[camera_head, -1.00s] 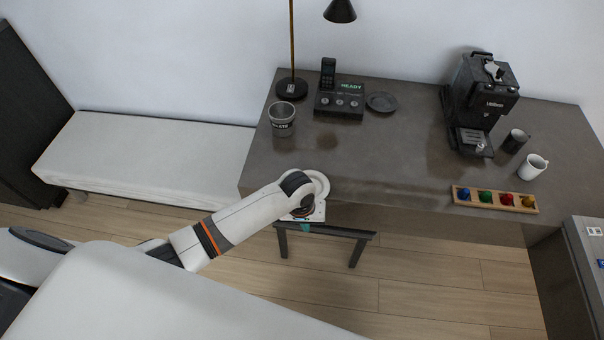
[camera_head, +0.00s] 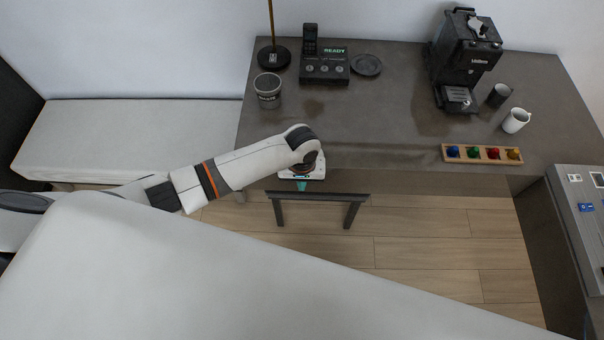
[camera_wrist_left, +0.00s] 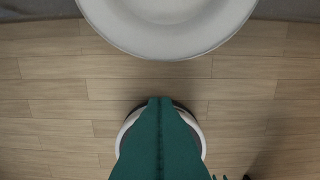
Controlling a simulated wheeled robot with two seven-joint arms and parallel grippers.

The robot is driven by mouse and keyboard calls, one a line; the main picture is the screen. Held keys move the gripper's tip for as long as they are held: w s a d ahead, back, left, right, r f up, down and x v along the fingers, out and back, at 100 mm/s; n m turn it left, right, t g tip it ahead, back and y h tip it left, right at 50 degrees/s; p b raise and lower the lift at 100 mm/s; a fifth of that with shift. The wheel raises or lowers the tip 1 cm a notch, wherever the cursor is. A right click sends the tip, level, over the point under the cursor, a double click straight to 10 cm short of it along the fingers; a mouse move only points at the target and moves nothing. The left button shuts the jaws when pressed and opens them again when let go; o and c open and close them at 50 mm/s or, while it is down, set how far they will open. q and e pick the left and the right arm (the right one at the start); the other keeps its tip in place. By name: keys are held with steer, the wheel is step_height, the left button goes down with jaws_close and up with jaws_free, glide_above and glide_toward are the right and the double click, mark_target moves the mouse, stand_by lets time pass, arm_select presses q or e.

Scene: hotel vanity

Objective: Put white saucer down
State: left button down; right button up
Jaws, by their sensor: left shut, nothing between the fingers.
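The white saucer (camera_wrist_left: 170,38) shows at the top of the left wrist view, cut off by the frame edge. It lies ahead of my left fingers and apart from them. In the head view I cannot make it out clearly behind my left wrist. My left gripper (camera_head: 302,186) points down at the front edge of the dark counter (camera_head: 390,140). In the left wrist view its teal fingers (camera_wrist_left: 160,103) are shut together with nothing between them. Whether the saucer rests on the counter edge is hidden. My right gripper is not in view.
On the counter stand a grey cup (camera_head: 268,92), a button box (camera_head: 324,69), a dark plate (camera_head: 366,65), a lamp (camera_head: 273,57), a coffee machine (camera_head: 466,60), a white mug (camera_head: 516,120) and a colored-capsule tray (camera_head: 482,154). A dark stool (camera_head: 318,195) stands in front; the counter middle is clear.

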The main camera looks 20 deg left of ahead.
arm_select(q)
steer(key=shift+w+a, duration=0.15)
steer(key=shift+w, duration=0.4)
steer(key=shift+w+a, duration=0.15)
steer(key=shift+w, duration=0.4)
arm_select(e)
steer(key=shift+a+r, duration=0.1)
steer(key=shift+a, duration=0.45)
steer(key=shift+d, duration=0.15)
arm_select(q)
steer(key=shift+w+a, duration=0.2)
steer(key=shift+w, duration=0.55)
steer(key=shift+w+a, duration=0.2)
steer(key=shift+w, duration=0.5)
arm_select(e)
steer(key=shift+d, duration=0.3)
